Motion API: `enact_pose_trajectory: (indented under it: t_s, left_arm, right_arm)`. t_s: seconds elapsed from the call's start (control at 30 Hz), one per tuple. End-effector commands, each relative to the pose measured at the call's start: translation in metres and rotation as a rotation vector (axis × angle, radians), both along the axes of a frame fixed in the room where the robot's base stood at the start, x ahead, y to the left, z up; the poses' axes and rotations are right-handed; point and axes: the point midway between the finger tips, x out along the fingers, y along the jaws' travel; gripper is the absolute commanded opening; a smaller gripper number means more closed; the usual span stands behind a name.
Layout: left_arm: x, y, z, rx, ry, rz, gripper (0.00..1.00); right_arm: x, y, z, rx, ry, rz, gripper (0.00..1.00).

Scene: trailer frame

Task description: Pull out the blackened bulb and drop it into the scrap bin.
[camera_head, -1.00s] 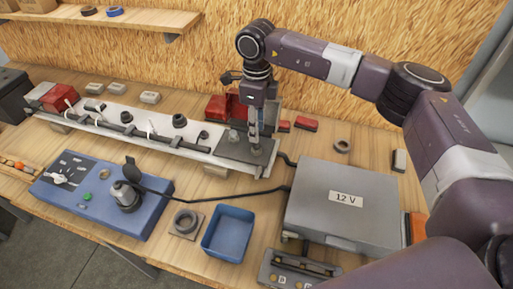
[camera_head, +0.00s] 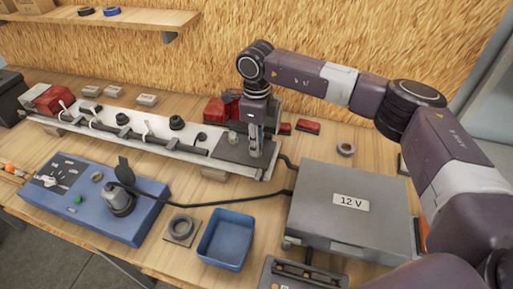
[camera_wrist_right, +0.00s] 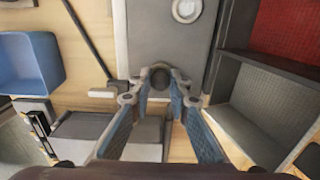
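A dark round bulb (camera_wrist_right: 160,77) sits at the edge of the dark grey plate (camera_head: 228,150), at the right end of the long lamp board. My right gripper (camera_head: 255,152) points down over that plate. In the right wrist view its two fingers (camera_wrist_right: 160,92) stand apart on either side of the dark bulb; whether they touch it is not clear. In the head view the fingers mostly hide the bulb. A blue open bin (camera_head: 212,259) stands in front of the board; no label shows whether it is the scrap bin. My left gripper is out of view.
A grey box marked 12 V (camera_head: 325,225) stands right of the blue bin. A blue tester (camera_head: 85,218) with a cable lies at left. A roll of tape (camera_head: 180,225) lies beside the bin. Red and grey open trays (camera_wrist_right: 265,110) lie behind the plate.

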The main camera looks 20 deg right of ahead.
Motion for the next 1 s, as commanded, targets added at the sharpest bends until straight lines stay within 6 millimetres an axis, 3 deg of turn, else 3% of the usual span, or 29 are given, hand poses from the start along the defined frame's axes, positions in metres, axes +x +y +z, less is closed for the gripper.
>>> enact_pose_trajectory:
  t_s: [0.6,1.0]
  left_arm:
    - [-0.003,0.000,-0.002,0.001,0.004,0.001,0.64]
    - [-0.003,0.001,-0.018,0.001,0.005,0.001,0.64]
  right_arm:
    - [0.000,0.000,0.000,0.000,0.000,0.010,0.06]
    - [0.000,0.000,-0.002,-0.001,-0.001,0.250,0.06]
